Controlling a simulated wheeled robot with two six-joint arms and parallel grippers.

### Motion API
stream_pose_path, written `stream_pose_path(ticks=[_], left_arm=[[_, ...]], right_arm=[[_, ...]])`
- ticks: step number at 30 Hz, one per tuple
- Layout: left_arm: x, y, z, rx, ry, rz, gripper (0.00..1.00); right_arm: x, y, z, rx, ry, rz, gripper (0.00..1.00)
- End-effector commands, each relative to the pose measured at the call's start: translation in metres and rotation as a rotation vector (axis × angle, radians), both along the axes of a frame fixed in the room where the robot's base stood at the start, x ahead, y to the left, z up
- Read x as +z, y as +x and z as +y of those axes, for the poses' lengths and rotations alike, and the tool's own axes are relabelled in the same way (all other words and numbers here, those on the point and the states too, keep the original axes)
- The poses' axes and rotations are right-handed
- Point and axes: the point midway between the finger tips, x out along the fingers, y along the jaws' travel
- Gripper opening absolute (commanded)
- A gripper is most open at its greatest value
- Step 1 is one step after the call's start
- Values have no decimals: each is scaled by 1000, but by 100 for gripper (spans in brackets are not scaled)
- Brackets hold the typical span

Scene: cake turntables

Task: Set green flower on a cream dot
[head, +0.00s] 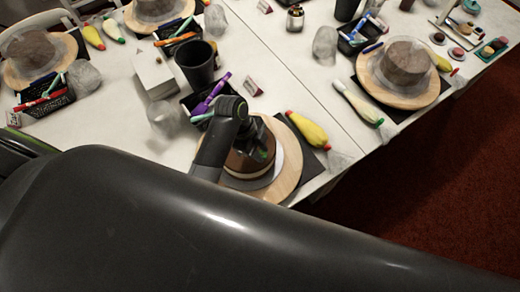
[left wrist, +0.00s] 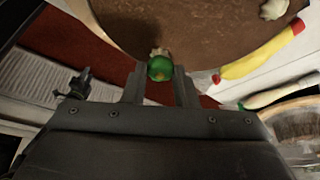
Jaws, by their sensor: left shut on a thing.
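My left gripper (left wrist: 160,76) is shut on the green flower (left wrist: 160,69), a small round green piece between its fingertips in the left wrist view. A cream dot (left wrist: 158,51) shows just beyond the flower, near the brown cake's edge; whether they touch I cannot tell. Another cream dot (left wrist: 273,9) sits on the brown cake top (left wrist: 205,25). In the head view my left gripper (head: 258,152) is over the chocolate cake (head: 240,168) on its wooden turntable (head: 289,180), and my arm hides part of the cake. My right gripper is not in view.
A yellow piping bag (head: 307,129) lies right of the turntable. Behind stand a tray of coloured pens (head: 206,98), a black cup (head: 195,64) and a white box (head: 155,75). Another cake on a turntable (head: 400,98) stands at the right. The table edge is close by.

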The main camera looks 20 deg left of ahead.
Motion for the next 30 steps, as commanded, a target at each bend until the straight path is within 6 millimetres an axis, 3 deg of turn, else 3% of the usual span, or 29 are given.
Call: stream_pose_path(ticks=[15,16,20,30], left_arm=[[-14,0,0,-1,1,0,5],[-13,0,0,-1,1,0,29],[-13,0,0,-1,1,0,46],[-9,0,0,-1,1,-1,47]], right_arm=[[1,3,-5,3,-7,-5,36],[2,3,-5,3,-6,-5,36],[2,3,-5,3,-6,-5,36],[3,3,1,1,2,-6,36]])
